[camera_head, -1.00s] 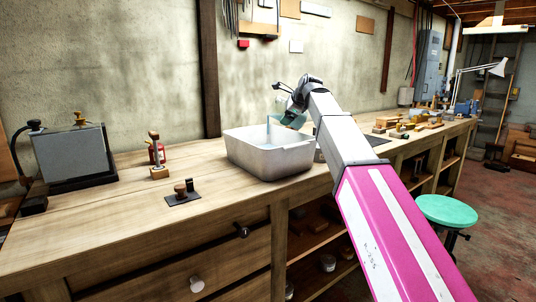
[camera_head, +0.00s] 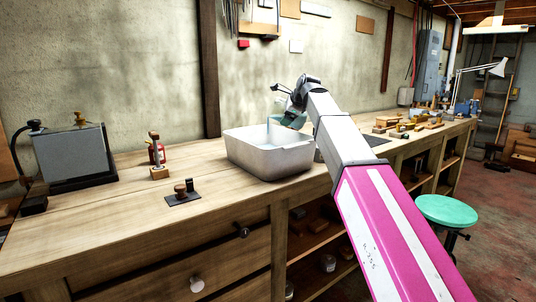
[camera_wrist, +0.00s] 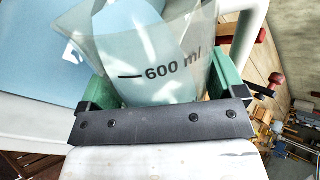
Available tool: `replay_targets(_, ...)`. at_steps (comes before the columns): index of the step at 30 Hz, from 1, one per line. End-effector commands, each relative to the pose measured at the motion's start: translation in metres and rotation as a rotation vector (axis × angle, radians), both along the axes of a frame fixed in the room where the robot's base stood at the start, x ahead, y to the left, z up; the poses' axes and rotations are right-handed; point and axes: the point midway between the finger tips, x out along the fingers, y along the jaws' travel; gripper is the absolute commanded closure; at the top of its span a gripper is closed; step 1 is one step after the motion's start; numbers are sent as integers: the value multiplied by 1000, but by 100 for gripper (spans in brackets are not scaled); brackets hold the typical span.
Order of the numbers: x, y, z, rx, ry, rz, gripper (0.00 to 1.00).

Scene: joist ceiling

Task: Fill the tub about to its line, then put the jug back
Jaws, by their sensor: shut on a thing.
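The white tub (camera_head: 268,160) stands upright on the workbench. In the wrist view blue water (camera_wrist: 40,45) lies inside it, beyond its pale rim (camera_wrist: 30,118); its fill line is not visible. My gripper (camera_head: 288,100) is above the tub's right back side. It is shut on the clear jug (camera_head: 294,119), which is tilted over the tub, with a thin pale blue stream falling from it. In the wrist view the jug (camera_wrist: 165,60) sits between the green finger pads, with a "600 ml" mark and blue water showing in it.
A black mat (camera_head: 183,197) with small parts lies left of the tub, near a red canister (camera_head: 156,152) and a grey metal box (camera_head: 74,155). Wooden pieces (camera_head: 400,127) lie farther right on the bench. A green stool (camera_head: 446,209) stands in front.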

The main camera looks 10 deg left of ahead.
Motion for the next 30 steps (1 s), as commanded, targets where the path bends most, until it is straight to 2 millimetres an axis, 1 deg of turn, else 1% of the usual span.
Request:
replay_targets(13,0,0,1,1,-2,0,68)
replay_targets(20,0,1,-2,-47,-18,1,68)
replay_targets(30,0,1,-2,-46,-18,0,68)
